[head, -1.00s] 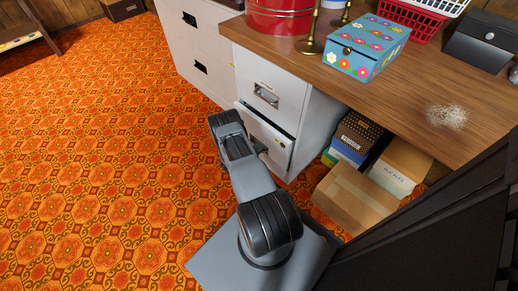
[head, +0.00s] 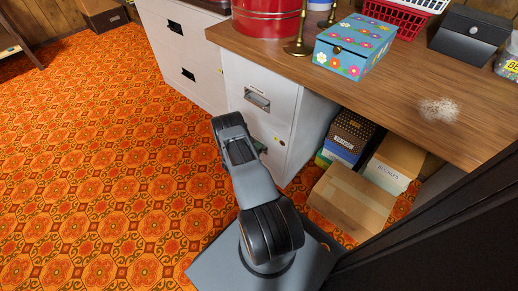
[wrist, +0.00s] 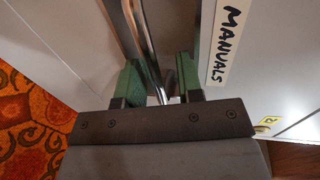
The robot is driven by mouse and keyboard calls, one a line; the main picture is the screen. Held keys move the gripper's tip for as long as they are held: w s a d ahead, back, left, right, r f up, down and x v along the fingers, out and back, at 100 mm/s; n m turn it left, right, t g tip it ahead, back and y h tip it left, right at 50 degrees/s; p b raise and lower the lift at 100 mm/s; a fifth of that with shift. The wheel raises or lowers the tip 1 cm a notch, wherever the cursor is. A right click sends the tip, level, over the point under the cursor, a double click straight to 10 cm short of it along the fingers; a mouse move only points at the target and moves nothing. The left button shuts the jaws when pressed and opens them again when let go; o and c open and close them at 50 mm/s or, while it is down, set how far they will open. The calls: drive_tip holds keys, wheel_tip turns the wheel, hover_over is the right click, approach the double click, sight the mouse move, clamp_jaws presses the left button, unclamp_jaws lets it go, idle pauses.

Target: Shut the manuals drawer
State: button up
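The manuals drawer (head: 274,141) is the lower drawer of the white cabinet under the wooden desk. Its front looks flush with the cabinet in the head view, though my arm covers part of it. In the wrist view the "MANUALS" label (wrist: 227,45) sits right of my fingers on the pale drawer front. My gripper (wrist: 160,75) has two green fingers, set apart, at the drawer front. A metal handle (wrist: 148,45) runs between them, and the fingers do not look closed on it. In the head view the fingertips are mostly hidden behind my arm.
The upper drawer (head: 258,95) above looks shut. Several boxes (head: 352,200) stand under the desk, right of the cabinet. Another pale cabinet (head: 185,50) stands to the left. The orange patterned carpet (head: 90,160) is open on the left.

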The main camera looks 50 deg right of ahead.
drive_tip(key=shift+a, duration=0.1)
drive_tip(key=p+v, duration=0.4)
drive_tip(key=v, duration=0.9)
drive_tip(key=shift+a, duration=0.35)
drive_tip(key=w+a+r+m+g+y+p, duration=0.1)
drive_tip(key=a+r+m+g+y+p, duration=0.15)
drive_tip(key=r+m+p, duration=1.1)
drive_tip(key=a+r+m+g+y+p, duration=0.1)
drive_tip(key=a+r+m+g+y, duration=0.2)
drive_tip(key=r, duration=2.2)
drive_tip(key=s+a+r+m+t+y+p, duration=0.3)
drive_tip(key=s+a+r+m+p, duration=0.1)
drive_tip(key=r, duration=0.8)
drive_tip(key=s+a+r+m+t+y+p, duration=0.3)
drive_tip(key=a+r+m+p, duration=0.4)
drive_tip(key=r, duration=0.5)
drive_tip(key=s+a+r+m+t+y+p, duration=0.3)
drive_tip(key=r+m+p, duration=0.4)
drive_tip(key=r, duration=0.5)
drive_tip(key=s+a+m+y, duration=0.1)
drive_tip(key=s+a, duration=0.1)
drive_tip(key=shift+a+r+m, duration=0.25)
drive_tip(key=shift+a+m, duration=0.05)
drive_tip(key=shift+m, duration=0.05)
drive_tip(key=shift+d, duration=0.2)
